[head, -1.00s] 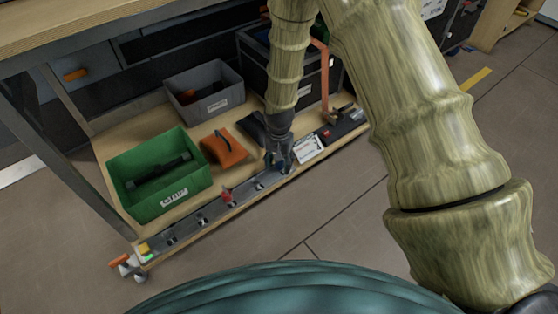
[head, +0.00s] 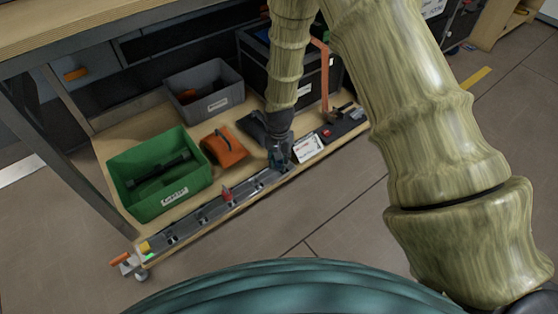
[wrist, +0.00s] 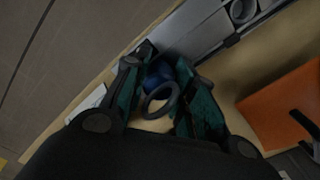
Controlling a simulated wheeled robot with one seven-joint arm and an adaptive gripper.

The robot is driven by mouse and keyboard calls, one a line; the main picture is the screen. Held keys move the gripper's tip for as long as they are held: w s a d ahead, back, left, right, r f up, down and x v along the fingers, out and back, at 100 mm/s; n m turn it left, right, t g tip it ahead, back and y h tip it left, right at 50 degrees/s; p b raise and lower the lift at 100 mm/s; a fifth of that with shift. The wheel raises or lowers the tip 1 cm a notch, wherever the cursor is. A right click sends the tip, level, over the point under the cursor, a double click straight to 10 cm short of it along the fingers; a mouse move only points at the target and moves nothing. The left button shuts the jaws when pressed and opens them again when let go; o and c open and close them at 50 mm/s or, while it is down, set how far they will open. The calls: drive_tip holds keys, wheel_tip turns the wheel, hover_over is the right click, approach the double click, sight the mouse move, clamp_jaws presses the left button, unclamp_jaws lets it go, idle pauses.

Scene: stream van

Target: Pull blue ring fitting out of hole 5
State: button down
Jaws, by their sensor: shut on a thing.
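My gripper (head: 279,164) is at the far right end of the grey rail (head: 187,224) on the lower shelf. In the wrist view my gripper (wrist: 160,82) is shut on the blue ring fitting (wrist: 158,92), with one green-padded finger on either side of it. The fitting shows a dark blue body and a round ring facing the camera. The fingers hide it in the head view. The rail also shows in the wrist view (wrist: 192,32), just beyond the fingertips. Hole 5 is hidden, and I cannot tell whether the fitting's lower end is in it.
A red piece (head: 227,195) stands on the rail. An orange pouch (head: 224,146), a green bin (head: 120,180) and a grey bin (head: 222,92) lie behind it. A white card (head: 309,149) is close on my gripper's right. The floor in front is clear.

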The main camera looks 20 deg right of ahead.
drive_tip(key=shift+r+p, duration=1.35)
drive_tip(key=shift+r, duration=0.15)
idle(0.3)
drive_tip(key=shift+r+p, duration=1.35)
drive_tip(key=shift+p, duration=0.45)
